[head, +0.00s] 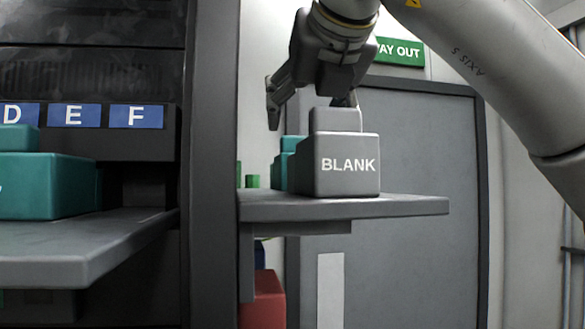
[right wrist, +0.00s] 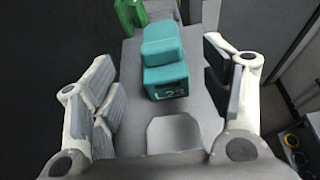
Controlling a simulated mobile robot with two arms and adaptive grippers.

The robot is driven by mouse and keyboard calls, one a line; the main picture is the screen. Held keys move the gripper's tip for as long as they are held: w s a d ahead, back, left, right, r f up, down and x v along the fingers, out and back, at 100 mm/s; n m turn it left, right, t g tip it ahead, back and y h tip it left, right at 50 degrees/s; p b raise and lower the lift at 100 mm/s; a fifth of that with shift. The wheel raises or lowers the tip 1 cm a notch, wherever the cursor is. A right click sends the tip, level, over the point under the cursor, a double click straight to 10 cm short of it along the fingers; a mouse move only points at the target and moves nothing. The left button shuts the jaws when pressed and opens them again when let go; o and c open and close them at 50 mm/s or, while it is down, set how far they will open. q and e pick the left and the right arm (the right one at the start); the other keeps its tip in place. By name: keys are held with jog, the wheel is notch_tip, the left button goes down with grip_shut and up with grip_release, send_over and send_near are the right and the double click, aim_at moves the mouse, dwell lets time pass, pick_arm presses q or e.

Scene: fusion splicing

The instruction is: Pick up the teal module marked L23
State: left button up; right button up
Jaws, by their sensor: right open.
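The teal module marked L23 (right wrist: 165,78) lies on the grey shelf in the right wrist view, label facing the lower edge. My right gripper (right wrist: 158,98) is open and empty, one finger on each side of the view, with the module between and beyond them. In the head view, a teal module (head: 279,172), its marking hidden, shows partly behind the grey BLANK module (head: 346,172). My right gripper (head: 309,103) hangs above these modules, its fingers apart; one tip is partly hidden behind the BLANK module's top. My left gripper is not in view.
The grey shelf (head: 410,205) juts out right of a dark upright post (head: 212,170). Another teal module (head: 45,190) sits on the left shelf below the D, E, F labels. Small green blocks (head: 252,181) stand behind. A red block (head: 262,300) is below the shelf.

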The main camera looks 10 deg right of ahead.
aim_at(278, 169)
jog(key=p+x, duration=0.2)
jog(key=x, duration=0.2)
jog(key=shift+w, duration=0.4)
jog(key=shift+w+d+f+p, duration=0.1)
jog(key=shift+w+f+p, duration=0.1)
jog(key=shift+p, duration=0.1)
jog(key=shift+w+f, duration=0.1)
jog(key=shift+c, duration=1.4)
jog(key=c, duration=1.3)
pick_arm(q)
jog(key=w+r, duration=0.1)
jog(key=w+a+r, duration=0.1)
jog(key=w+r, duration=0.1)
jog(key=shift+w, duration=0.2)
